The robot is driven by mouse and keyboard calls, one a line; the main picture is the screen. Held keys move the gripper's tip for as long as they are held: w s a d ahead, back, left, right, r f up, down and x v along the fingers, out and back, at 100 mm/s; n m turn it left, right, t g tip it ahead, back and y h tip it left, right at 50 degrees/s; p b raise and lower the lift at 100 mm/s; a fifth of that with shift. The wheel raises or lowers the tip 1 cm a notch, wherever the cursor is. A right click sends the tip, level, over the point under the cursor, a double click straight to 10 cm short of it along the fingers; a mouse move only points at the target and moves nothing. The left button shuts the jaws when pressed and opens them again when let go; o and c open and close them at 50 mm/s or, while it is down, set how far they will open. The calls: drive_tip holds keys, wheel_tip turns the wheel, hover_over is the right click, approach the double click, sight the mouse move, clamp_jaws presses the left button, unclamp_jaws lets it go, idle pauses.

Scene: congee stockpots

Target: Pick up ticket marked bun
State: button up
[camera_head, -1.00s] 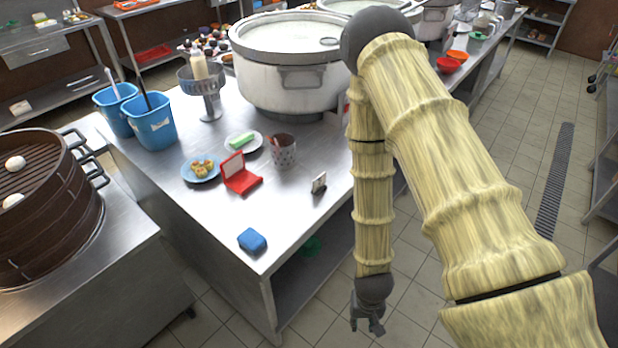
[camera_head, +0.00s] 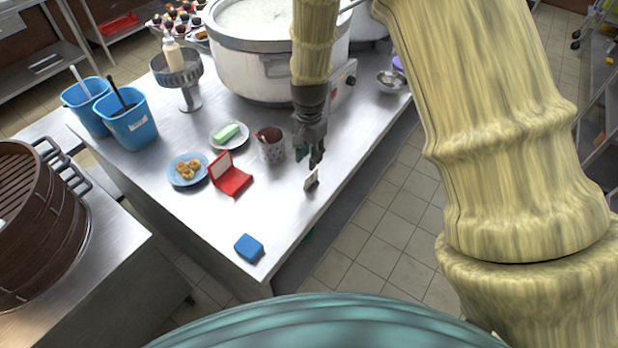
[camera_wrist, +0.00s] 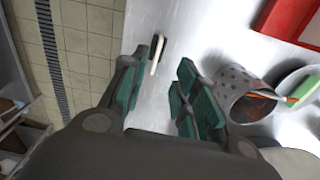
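A small white ticket (camera_head: 312,180) with a dark backing stands upright on the steel counter near its right edge; I cannot read any marking on it. In the wrist view the ticket (camera_wrist: 156,54) shows edge-on, just beyond the gap between my fingers. My gripper (camera_head: 313,160) points down just above and behind the ticket in the head view. In the wrist view my gripper (camera_wrist: 153,95) is open and empty, with its green-padded fingers spread apart.
A dotted cup (camera_head: 271,149) stands close left of my gripper. A red case (camera_head: 230,180), a blue plate (camera_head: 187,170) with food, a plate with a green block (camera_head: 230,133) and a blue sponge (camera_head: 249,248) are farther left. A large pot (camera_head: 265,75) stands behind.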

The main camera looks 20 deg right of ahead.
drive_tip(key=p, duration=0.1)
hover_over(311, 183)
drive_tip(key=shift+w+a+f, duration=0.1)
drive_tip(key=shift+f, duration=1.15)
drive_tip(key=shift+w+f, duration=0.1)
drive_tip(key=shift+f, duration=1.1)
drive_tip(key=shift+d+f+p, duration=0.2)
drive_tip(key=shift+f+p, duration=1.05)
drive_tip(key=shift+f, duration=0.1)
drive_tip(key=shift+f+p, duration=0.45)
drive_tip(key=shift+f, duration=0.85)
drive_tip(key=shift+w, duration=0.1)
clamp_jaws()
